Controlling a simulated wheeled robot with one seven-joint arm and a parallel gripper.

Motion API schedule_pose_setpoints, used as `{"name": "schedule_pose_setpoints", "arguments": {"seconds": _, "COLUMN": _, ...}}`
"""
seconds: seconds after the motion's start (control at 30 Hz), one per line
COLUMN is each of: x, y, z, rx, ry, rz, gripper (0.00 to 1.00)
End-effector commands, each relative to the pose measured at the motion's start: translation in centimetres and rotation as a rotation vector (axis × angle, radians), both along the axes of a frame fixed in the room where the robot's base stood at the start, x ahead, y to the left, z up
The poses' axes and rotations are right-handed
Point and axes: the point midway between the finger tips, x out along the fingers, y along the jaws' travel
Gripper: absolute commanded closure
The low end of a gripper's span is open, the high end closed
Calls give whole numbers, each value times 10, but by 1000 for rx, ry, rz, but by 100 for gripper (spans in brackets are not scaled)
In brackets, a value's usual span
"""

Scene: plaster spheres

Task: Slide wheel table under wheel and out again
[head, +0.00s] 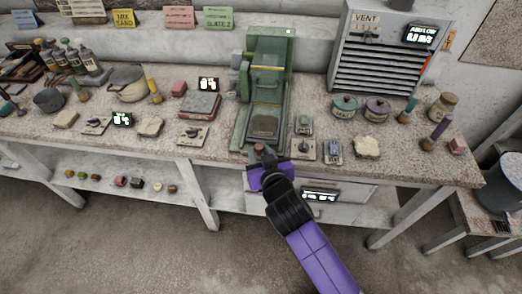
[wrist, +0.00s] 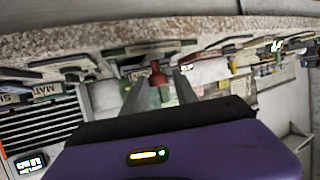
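A green machine (head: 270,52) with a tall column stands at the back of the bench. Its sliding table (head: 265,124) lies low at the front, with a dark pad on it. The wheel itself is not clearly visible under the machine's upper housing. A red knob (head: 259,147) sits at the front of the table. My gripper (head: 262,160) is at the bench's front edge, close to the knob. In the wrist view, the two fingers (wrist: 160,95) are apart, with the red knob (wrist: 157,76) showing between their tips. I see no clear contact.
Small switch boxes (head: 303,148) stand right of the machine, and a red-topped box (head: 199,104) stands left. Lidded pots (head: 344,107) and a grey vent cabinet (head: 390,52) are farther right. White drawers (head: 335,198) lie under the bench edge, near my arm.

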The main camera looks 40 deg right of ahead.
Motion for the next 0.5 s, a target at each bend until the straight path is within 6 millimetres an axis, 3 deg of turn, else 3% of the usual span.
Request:
{"name": "schedule_pose_setpoints", "arguments": {"seconds": 0.3, "x": -1, "y": -1, "z": 1, "rx": -2, "ry": -2, "rz": -2, "gripper": 65}}
{"name": "schedule_pose_setpoints", "arguments": {"seconds": 0.5, "x": -21, "y": 11, "z": 9, "rx": -2, "ry": -1, "rz": 0, "gripper": 65}}
